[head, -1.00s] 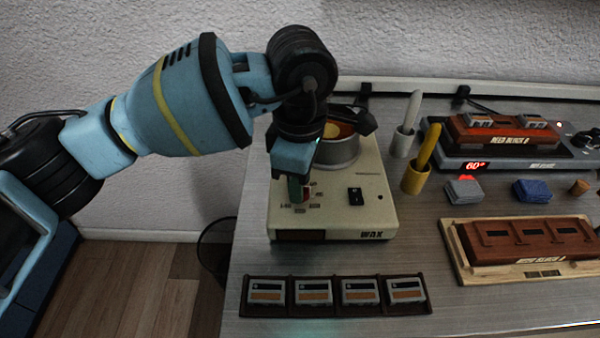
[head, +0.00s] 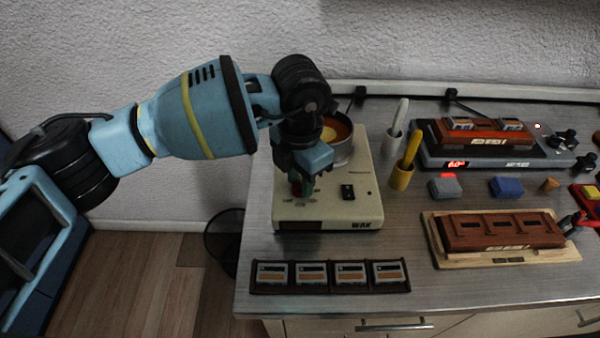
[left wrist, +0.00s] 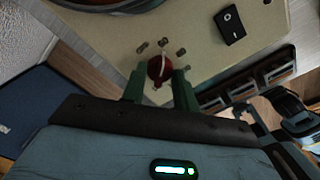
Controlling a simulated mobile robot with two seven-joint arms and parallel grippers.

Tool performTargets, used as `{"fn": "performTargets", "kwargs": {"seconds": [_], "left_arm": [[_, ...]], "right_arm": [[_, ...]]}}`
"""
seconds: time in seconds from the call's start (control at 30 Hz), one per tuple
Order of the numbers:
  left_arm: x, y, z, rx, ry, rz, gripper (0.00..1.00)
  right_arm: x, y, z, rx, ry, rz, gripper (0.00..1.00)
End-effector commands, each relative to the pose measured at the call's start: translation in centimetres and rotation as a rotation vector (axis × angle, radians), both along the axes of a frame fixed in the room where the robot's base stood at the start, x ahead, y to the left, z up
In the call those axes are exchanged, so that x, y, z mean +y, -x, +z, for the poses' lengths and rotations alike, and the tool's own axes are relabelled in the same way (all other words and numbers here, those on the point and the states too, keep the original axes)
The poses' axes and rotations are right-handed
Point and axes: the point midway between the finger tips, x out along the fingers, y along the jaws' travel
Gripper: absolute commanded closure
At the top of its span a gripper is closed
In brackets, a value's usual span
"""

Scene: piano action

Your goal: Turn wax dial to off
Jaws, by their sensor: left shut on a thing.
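The cream wax heater (head: 368,208) stands at the left end of the bench, with "WAX" on its front. The red wax dial (left wrist: 158,70) is on its top panel, with a pale pointer line and small printed marks around it. My left gripper (left wrist: 159,88) points down at the dial, its green fingers on either side, shut on it. In the head view the left gripper (head: 301,188) hides most of the dial. The marks are too small to read, so I cannot tell the setting. My right gripper is not in view.
A pot (head: 343,152) with orange contents sits on the heater behind the gripper. A black rocker switch (head: 347,191) is right of the dial. A dark rack (head: 330,289) of several blocks lies in front.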

Motion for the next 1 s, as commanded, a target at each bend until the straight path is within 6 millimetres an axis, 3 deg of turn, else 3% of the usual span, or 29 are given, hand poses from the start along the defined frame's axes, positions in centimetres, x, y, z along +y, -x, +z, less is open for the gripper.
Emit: {"fn": "performTargets", "kwargs": {"seconds": [0.03,0.27,0.6,1.0], "left_arm": [[0.0,-0.1,0.7,-0.009,0.0,0.046,0.93],[0.0,0.0,0.8,-0.01,0.001,0.265,0.93],[0.0,-0.1,0.8,-0.012,0.003,0.579,0.93],[0.0,-0.1,0.4,-0.005,0.003,0.835,0.93]], "right_arm": [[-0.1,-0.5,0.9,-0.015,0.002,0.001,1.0],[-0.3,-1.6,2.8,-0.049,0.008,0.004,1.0],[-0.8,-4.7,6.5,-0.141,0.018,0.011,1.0],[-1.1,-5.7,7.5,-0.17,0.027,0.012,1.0]]}}
